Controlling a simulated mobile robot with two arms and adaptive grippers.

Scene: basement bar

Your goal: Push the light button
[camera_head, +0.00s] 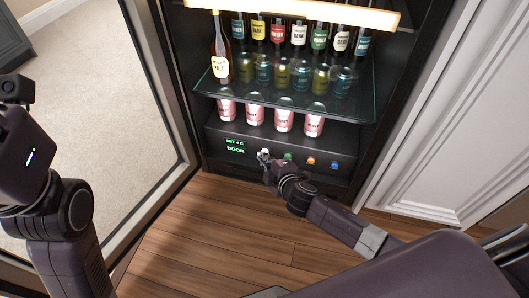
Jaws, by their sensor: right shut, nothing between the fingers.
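The control panel (218,134) is the dark strip at the bottom of the open drinks cooler. It bears a green display (235,146) and a row of small coloured buttons: green (287,156), orange (311,161) and blue (334,165). I cannot read which one is the light button. My right gripper (264,157) is shut and empty, its pale tips at the panel just left of the green button. Whether they touch the panel or cover another button, I cannot tell. My left arm stands at the left edge; its fingers do not show.
A lit bar (300,12) crosses the top. The open glass door (172,110) stands left, a white panelled cabinet (445,110) right. The wooden floor (215,225) in front is clear.

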